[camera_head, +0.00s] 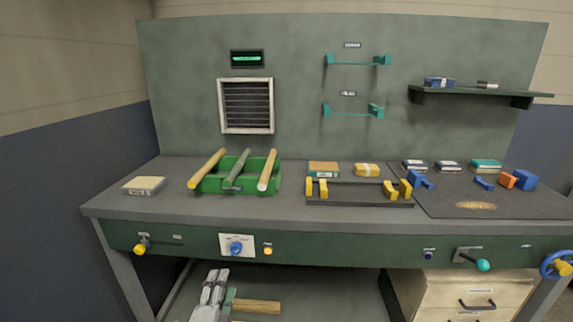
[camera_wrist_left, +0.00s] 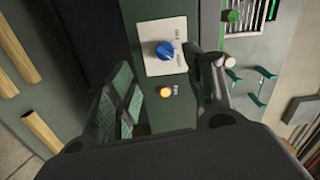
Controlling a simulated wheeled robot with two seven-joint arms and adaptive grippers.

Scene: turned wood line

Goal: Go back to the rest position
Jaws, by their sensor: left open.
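My left gripper (camera_head: 216,277) shows at the bottom of the head view, in front of the bench below its front panel. Its fingers point up toward the bench and stand apart. In the left wrist view its open fingers (camera_wrist_left: 168,95) have nothing between them. Beyond them is a white plate (camera_wrist_left: 150,30) with a blue knob (camera_wrist_left: 165,50) and an orange button (camera_wrist_left: 165,92). The same blue knob (camera_head: 236,248) and orange button (camera_head: 268,251) show in the head view. My right gripper is in neither view.
A green cradle (camera_head: 212,183) with several rods stands on the bench (camera_head: 160,208). A black rack (camera_head: 345,194) with yellow holders is right of it. A crank with a teal knob (camera_head: 482,265) and a blue handwheel (camera_head: 556,265) stick out at the front right. Wooden drawers (camera_head: 470,288) stand below.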

